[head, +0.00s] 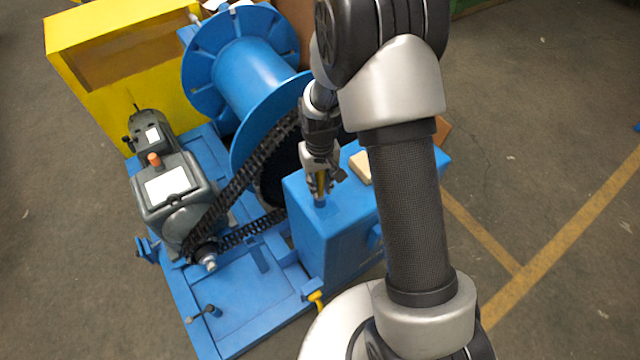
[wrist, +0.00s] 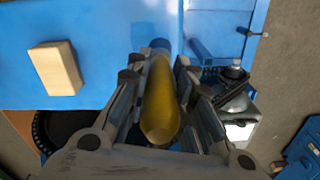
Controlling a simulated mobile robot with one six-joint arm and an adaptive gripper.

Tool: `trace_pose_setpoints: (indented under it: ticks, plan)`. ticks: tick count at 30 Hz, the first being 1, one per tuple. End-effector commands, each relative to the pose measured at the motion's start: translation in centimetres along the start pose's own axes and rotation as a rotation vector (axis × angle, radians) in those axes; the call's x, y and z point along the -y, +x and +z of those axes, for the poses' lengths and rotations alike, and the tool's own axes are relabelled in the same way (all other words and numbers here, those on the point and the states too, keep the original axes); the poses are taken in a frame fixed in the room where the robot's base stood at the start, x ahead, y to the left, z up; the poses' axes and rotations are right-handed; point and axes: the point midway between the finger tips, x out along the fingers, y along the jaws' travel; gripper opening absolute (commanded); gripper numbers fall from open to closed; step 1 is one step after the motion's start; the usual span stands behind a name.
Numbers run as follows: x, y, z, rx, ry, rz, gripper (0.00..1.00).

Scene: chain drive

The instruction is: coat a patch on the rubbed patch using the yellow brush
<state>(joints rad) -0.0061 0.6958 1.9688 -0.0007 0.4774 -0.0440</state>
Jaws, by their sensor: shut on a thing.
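The yellow brush (head: 320,184) is held between the fingers of my gripper (head: 321,188), pointing down at the top of the blue box (head: 318,236). In the wrist view the thick yellow handle (wrist: 161,108) lies between both fingers of my gripper (wrist: 161,95). The brush's far end is over the blue top (wrist: 100,20), at or very near the surface; I cannot tell if it touches. The bristles are mostly hidden by the handle and fingers. I cannot make out the rubbed patch clearly.
A pale wooden block (head: 360,168) lies on the box top near my gripper; it also shows in the wrist view (wrist: 55,68). A black chain (head: 240,175) runs beside the box, between the grey motor unit (head: 168,187) and the blue drum (head: 243,75). A yellow cabinet (head: 110,50) stands behind.

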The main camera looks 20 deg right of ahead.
Motion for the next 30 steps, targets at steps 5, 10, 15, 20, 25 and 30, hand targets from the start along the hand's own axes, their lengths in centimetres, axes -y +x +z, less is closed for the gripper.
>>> trace_pose_setpoints:
  ticks: [5,10,15,20,25,30]
  plan:
    - [0.0,-2.0,-0.2,-0.002,0.000,0.000,0.00]
    - [0.0,-3.3,-0.4,-0.002,0.000,0.000,0.00]
    - [0.0,-3.5,-0.4,-0.001,0.000,0.000,0.00]
    - [0.0,-3.4,-0.4,-0.001,0.000,0.000,0.00]
    - [0.0,-3.4,-0.4,-0.001,0.000,0.000,0.00]
    - [0.0,-3.4,-0.4,-0.001,0.000,0.000,0.00]
